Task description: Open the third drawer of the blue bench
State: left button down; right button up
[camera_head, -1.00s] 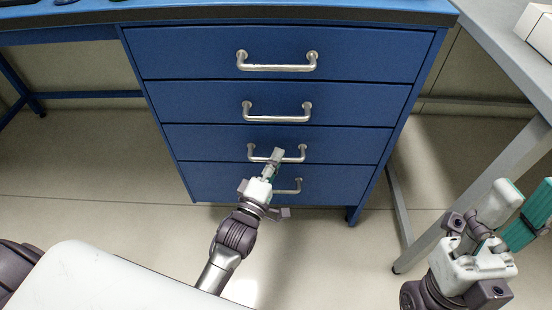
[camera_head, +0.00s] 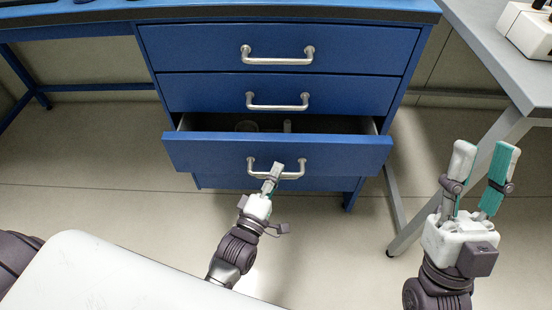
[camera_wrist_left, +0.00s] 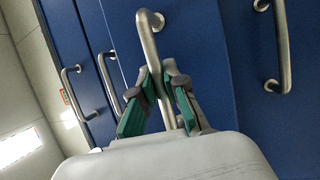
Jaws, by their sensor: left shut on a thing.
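The blue bench (camera_head: 280,47) has a column of drawers with silver bar handles. The third drawer (camera_head: 215,156) is pulled part way out, and its dark inside shows behind the front panel. My left gripper (camera_head: 276,172) is at the third drawer's handle (camera_head: 296,174). In the left wrist view, my left gripper (camera_wrist_left: 162,98) is shut around the handle bar (camera_wrist_left: 149,42). My right gripper (camera_head: 482,150) is open and empty, pointing up, at the right of the head view.
The top drawer (camera_head: 200,48) and second drawer (camera_head: 200,95) are closed. The fourth drawer (camera_head: 330,184) is mostly hidden below the open one. A grey table (camera_head: 490,60) with a white device (camera_head: 525,30) stands at the right, its leg near my right gripper.

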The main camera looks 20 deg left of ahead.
jog(key=w+f+g+h+p, duration=0.3)
jog(key=w+f+g, duration=0.5)
jog(key=f, duration=0.1)
pick_arm(q)
jog(key=s+d+p, duration=0.1)
jog(key=s+d, duration=0.2)
jog(key=s, duration=0.7)
jog(key=s+d+p, duration=0.1)
jog(key=s+d, duration=0.1)
jog(key=s, duration=0.8)
jog(key=shift+d+p, duration=0.35)
jog(key=shift+d, duration=0.05)
pick_arm(e)
jog(key=s+d+f+g+h, duration=0.2)
jog(key=f+g, duration=0.6)
jog(key=f, duration=0.5)
jog(key=shift+s+m+h, duration=0.3)
jog(key=shift+s+h, duration=0.1)
jog(key=shift+s, duration=0.2)
pick_arm(q)
jog(key=shift+s+f, duration=0.1)
jog(key=c, duration=1.2)
grip_release()
